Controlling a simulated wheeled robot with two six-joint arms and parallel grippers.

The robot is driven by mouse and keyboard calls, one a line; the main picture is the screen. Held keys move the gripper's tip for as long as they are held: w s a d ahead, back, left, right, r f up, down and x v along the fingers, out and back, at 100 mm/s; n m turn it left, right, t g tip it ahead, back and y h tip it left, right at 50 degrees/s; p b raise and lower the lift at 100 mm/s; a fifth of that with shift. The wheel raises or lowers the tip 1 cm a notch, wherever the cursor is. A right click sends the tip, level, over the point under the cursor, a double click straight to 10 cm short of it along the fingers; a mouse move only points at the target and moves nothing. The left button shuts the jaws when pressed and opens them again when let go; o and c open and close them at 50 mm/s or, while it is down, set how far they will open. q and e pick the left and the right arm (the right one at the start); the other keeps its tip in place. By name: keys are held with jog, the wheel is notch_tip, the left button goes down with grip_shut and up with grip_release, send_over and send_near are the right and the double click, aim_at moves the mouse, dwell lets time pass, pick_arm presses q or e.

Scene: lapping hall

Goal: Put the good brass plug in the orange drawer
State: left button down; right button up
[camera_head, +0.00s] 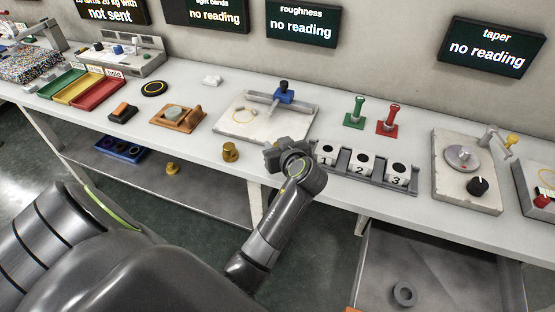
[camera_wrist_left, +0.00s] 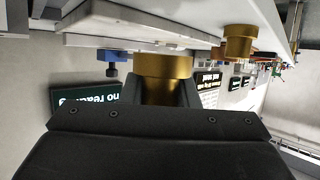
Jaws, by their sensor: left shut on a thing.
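My left gripper (camera_head: 276,154) is over the table's front part, between the loose brass plug and the numbered rack. In the left wrist view it is shut on a brass plug (camera_wrist_left: 163,66), whose wide round end shows between the fingers. In the head view this plug is hidden by the gripper. Another brass plug (camera_head: 230,152) stands on the table left of the gripper; it also shows in the left wrist view (camera_wrist_left: 239,42). A further brass piece (camera_head: 172,168) is lower down, below the table top. I cannot make out an orange drawer for sure. My right gripper is out of view.
A numbered rack (camera_head: 368,177) stands right of the gripper. Behind are a pale plate with a blue clamp (camera_head: 284,93) and green (camera_head: 355,112) and red (camera_head: 388,121) gauges. Colored trays (camera_head: 70,86) are at the left. A grey ring (camera_head: 404,293) lies low at the right.

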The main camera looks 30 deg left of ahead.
pick_arm(q)
notch_tip(320, 180, down, 5)
jog(key=c, duration=1.1)
grip_release()
jog(key=shift+f, duration=0.2)
